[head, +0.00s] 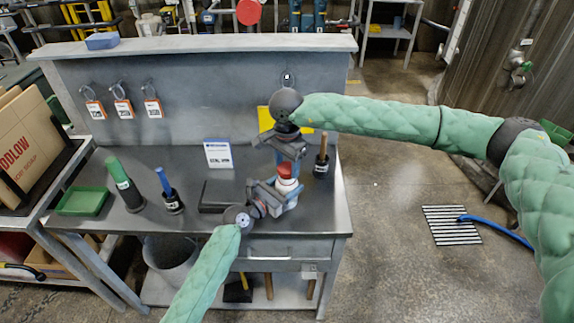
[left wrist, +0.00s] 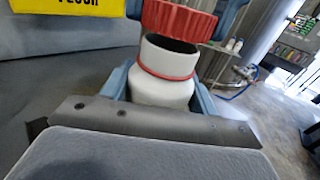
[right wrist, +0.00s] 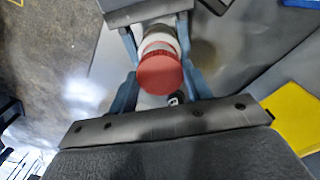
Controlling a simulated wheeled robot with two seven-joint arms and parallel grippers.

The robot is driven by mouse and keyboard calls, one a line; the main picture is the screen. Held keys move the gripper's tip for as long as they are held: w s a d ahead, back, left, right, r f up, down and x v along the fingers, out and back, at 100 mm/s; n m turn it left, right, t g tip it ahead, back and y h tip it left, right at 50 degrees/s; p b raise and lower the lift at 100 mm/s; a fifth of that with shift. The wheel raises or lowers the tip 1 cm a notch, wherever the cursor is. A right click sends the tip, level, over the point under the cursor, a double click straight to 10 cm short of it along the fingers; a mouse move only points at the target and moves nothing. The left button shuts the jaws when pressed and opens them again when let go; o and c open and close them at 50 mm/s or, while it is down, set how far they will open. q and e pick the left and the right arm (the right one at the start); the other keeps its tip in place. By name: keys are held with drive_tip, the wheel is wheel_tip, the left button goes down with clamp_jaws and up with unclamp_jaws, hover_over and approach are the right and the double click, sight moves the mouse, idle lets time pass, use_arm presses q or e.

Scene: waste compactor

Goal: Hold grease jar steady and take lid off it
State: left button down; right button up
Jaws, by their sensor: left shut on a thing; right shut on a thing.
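The white grease jar (head: 287,186) stands upright near the right end of the metal bench. My left gripper (head: 281,194) is shut around its body from the front. In the left wrist view the jar (left wrist: 160,91) shows an open, dark mouth and a red ring at its neck. The red lid (left wrist: 180,18) is above the mouth, apart from it and slightly tilted. My right gripper (head: 285,163) comes from above and is shut on the lid, whose top also shows between its blue fingers in the right wrist view (right wrist: 159,74).
A white sign card (head: 218,154) and a dark flat block (head: 217,196) are to the left. A green tray (head: 82,201) lies at the bench's left end.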

sight(287, 167)
drive_tip(key=shift+r, duration=2)
use_arm(q)
drive_tip(key=shift+c, duration=1.6)
unclamp_jaws()
